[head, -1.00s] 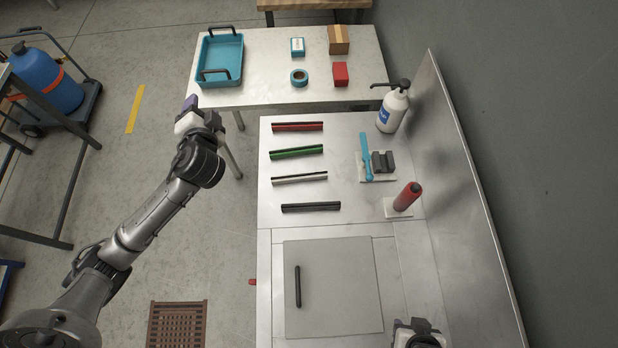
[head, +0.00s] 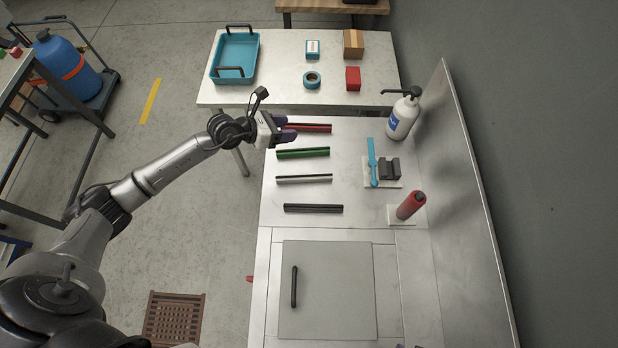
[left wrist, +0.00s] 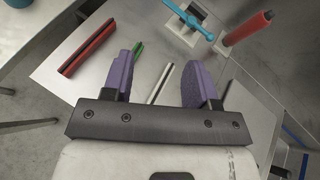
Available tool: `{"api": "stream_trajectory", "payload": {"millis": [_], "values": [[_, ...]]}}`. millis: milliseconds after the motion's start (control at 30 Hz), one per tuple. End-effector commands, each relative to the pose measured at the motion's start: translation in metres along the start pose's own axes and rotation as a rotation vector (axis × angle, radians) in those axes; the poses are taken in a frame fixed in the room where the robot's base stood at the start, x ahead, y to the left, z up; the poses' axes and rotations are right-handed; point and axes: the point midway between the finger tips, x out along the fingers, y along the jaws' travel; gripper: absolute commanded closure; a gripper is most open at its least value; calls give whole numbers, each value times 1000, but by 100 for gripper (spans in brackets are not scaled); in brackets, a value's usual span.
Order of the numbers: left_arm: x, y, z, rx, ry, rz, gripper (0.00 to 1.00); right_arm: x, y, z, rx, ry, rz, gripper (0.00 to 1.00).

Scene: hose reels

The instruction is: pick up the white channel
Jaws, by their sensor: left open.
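The white channel (head: 304,179) lies on the metal bench, between the green channel (head: 303,153) and the black channel (head: 313,208). A red channel (head: 310,128) lies at the far end of this row. My left gripper (head: 288,128) is open and empty above the left ends of the red and green channels, apart from the white one. In the left wrist view the white channel (left wrist: 161,84) shows between the two purple fingers (left wrist: 160,65), partly hidden by the gripper body. My right gripper is not clearly visible.
A blue clamp-like tool (head: 373,163), a red cylinder (head: 411,205) and a pump bottle (head: 403,114) stand right of the channels. A back panel (head: 470,190) rises along the right. A blue tray (head: 235,57) sits on the far table. A lid with a handle (head: 330,290) is nearer.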

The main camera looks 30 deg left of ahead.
Motion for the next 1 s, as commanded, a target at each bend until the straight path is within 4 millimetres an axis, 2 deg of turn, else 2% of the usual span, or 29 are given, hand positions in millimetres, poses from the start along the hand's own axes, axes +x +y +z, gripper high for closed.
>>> {"api": "stream_trajectory", "payload": {"millis": [100, 233, 400, 567, 667, 1000], "values": [[-5, 6, -43, 142, 247, -11, 47, 0, -1, 0, 3, 1, -2, 57], [-18, 8, -78, 258, 475, -44, 47, 0, -2, 0, 5, 1, -4, 57], [-35, 6, -105, 332, 671, -109, 47, 0, -2, 0, 7, 1, -5, 57], [-44, 2, -117, 369, 753, -166, 47, 0, -2, -1, 6, 1, -5, 57], [-39, 2, -122, 391, 752, -177, 47, -1, -2, -1, 6, 1, -5, 57], [2, 0, -160, 394, 748, -179, 47, -3, 0, -1, 0, 0, 0, 57]]}}
